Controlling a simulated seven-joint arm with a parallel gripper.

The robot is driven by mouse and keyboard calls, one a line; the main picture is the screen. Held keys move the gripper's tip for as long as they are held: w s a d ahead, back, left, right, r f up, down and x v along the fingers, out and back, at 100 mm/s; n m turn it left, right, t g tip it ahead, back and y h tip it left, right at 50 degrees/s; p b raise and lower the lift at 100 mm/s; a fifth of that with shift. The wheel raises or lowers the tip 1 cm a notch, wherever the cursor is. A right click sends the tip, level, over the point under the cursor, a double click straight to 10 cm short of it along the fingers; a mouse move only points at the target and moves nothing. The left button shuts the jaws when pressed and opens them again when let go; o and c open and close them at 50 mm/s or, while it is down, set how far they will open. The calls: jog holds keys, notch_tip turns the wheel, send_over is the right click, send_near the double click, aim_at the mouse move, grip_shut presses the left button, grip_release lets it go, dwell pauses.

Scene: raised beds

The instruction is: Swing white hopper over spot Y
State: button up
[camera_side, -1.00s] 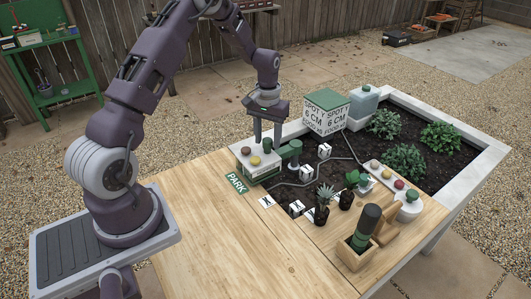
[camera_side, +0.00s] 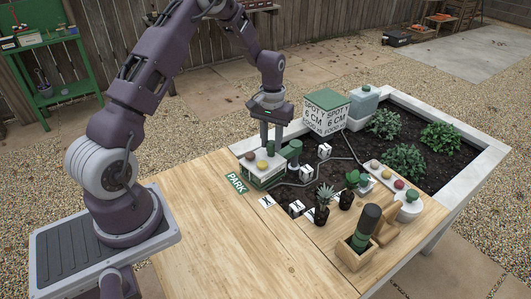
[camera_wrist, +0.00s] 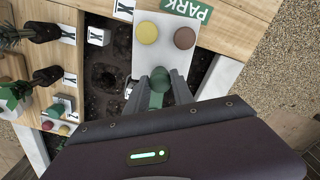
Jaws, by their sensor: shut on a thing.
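The white hopper (camera_side: 265,171) is a low white box with a brown and a yellow knob on top, beside the green PARK label (camera_side: 236,183). In the wrist view its white top (camera_wrist: 165,20) lies ahead of the fingers. My gripper (camera_side: 269,142) points down and is shut on the hopper's green knob (camera_wrist: 159,79), one finger on each side.
A green post (camera_side: 295,152) stands just right of the hopper. The wooden top (camera_side: 230,250) in front is clear.

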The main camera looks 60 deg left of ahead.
aim_at(281, 159)
jog(key=shift+w+d, duration=0.1)
jog(key=shift+w+d, duration=0.2)
jog(key=shift+d, duration=0.6)
jog(key=shift+w+d, duration=0.3)
jog(key=shift+d, duration=0.55)
jog(key=shift+w+d, duration=0.5)
jog(key=shift+d, duration=0.35)
jog(key=shift+w+d, duration=0.55)
jog(key=shift+w, duration=0.05)
